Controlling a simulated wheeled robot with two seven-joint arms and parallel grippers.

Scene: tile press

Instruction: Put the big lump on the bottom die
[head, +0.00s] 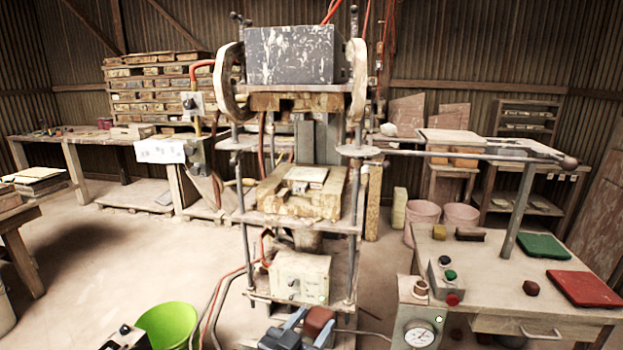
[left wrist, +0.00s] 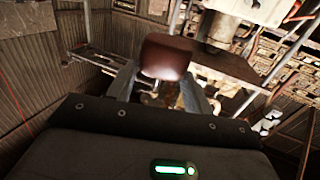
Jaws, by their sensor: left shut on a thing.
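The big lump (head: 319,319) is a reddish-brown block at the bottom of the head view. My left gripper (head: 303,330) is shut on it, with grey-blue fingers on either side. The lump (left wrist: 166,57) also shows between the fingertips in the left wrist view. The bottom die (head: 304,176) is a pale plate on a worn yellow-brown block in the middle of the press. Its top looks bare. The gripper and lump appear below and in front of it, apart from it.
The upper press block (head: 290,55) hangs over the die, with open space between. Press rods (head: 357,200) stand at the sides. The right table holds a small dark lump (head: 531,288), a red mat (head: 585,289), a green mat (head: 542,246) and a button box (head: 446,280). A green bowl (head: 167,326) is lower left.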

